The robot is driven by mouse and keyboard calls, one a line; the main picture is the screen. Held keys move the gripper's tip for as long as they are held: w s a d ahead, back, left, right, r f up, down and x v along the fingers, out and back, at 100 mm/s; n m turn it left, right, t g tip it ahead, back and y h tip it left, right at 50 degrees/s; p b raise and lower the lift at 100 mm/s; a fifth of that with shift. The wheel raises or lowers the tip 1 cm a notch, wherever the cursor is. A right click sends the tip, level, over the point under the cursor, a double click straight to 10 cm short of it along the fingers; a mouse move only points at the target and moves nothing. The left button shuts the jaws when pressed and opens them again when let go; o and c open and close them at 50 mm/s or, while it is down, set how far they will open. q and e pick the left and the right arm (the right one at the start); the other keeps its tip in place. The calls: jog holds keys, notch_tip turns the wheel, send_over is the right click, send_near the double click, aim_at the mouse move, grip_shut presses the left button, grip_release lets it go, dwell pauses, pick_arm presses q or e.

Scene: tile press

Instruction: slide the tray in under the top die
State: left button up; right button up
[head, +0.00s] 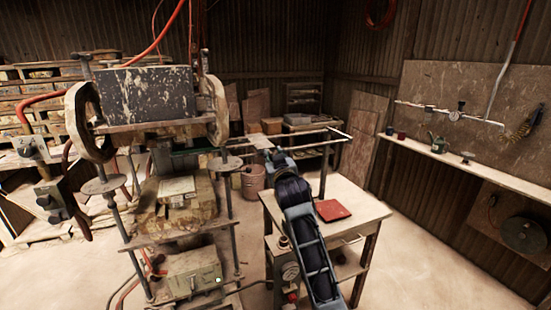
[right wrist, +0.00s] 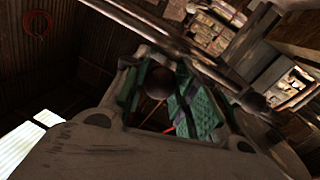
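The press stands at left in the head view, with a heavy grey top block (head: 150,95). A dark green edge (head: 192,150) under it looks like the top die. A pale lower block (head: 177,188) sits below, with a gap between. A small light plate (head: 258,140), probably the tray, lies to the right of the press, by the rails. My right gripper (head: 272,154) is at or just beside this plate; contact is unclear. My left gripper is not in view.
Rails end at a bar (head: 339,134) held by a post (head: 323,172). A side table (head: 350,198) carries a red tile (head: 333,210). Press columns (head: 228,195) flank the gap. Open floor (head: 410,255) lies at right.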

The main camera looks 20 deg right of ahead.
jog(key=o, duration=0.5)
jog(key=shift+s, duration=0.1)
jog(key=s+a, duration=0.1)
jog(key=s, duration=1)
jog(key=shift+s+a, duration=0.2)
jog(key=shift+s, duration=0.15)
dwell(0.4)
